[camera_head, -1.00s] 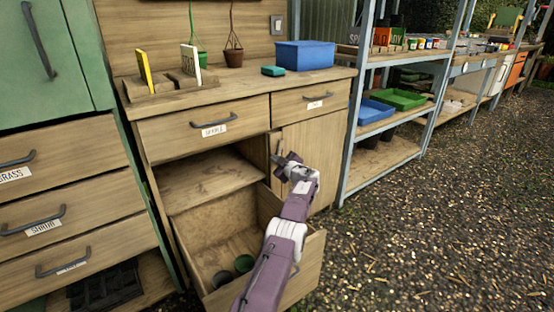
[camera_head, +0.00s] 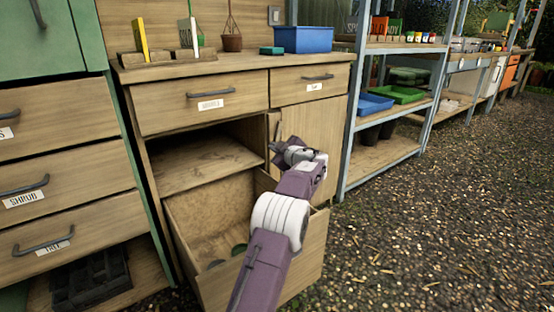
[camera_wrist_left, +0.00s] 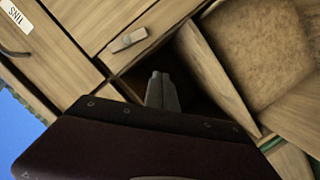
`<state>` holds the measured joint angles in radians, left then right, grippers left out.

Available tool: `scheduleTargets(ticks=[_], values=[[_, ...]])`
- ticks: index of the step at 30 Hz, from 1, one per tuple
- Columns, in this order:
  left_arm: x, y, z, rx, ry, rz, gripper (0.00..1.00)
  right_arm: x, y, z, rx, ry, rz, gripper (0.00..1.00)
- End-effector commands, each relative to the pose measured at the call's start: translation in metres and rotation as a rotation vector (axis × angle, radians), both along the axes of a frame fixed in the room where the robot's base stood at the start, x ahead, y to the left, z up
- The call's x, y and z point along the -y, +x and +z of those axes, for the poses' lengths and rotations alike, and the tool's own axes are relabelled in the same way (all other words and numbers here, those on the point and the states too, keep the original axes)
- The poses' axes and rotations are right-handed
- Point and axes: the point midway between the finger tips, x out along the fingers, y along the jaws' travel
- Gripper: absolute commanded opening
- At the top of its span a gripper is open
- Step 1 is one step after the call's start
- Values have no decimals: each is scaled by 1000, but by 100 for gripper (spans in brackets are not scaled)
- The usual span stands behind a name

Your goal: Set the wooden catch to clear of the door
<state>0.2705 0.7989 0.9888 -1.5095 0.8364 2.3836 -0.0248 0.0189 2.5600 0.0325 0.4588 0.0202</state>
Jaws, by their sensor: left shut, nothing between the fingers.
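The wooden catch (camera_wrist_left: 129,39) is a short light-wood bar with a small grey knob. It sits on the post between the door (camera_wrist_left: 85,17) and the dark open compartment, lying roughly along the post. I cannot tell whether its edge overlaps the door. In the head view the door (camera_head: 318,130) appears closed beneath the right drawer. My left gripper (camera_head: 275,150) is in front of the door's left edge. In the left wrist view its fingers (camera_wrist_left: 162,78) are together and empty, beside the catch and apart from it, in front of the opening. My right gripper is not in view.
A lower drawer (camera_head: 305,262) stands pulled out below the open compartment, left of the door, with my left arm over it. A metal shelf rack (camera_head: 350,120) stands to the right. A blue box (camera_head: 302,40) sits on the bench top. The gravel at right is clear.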

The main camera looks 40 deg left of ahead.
Motion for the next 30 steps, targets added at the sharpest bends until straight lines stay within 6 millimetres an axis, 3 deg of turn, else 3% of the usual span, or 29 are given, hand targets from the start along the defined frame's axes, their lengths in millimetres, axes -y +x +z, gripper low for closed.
scheduleTargets(ticks=[6, 24, 26, 29, 30], values=[[18, -10, 1, -2, -1, 0, 0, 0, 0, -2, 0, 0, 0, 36], [20, -11, 4, 0, -1, -1, 0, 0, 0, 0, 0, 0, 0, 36], [25, -8, 18, 4, 0, -10, 0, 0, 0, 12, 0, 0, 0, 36], [39, -6, 66, 43, 9, -32, 0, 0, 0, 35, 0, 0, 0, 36], [47, -7, 93, 60, 12, -46, 0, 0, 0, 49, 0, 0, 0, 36]])
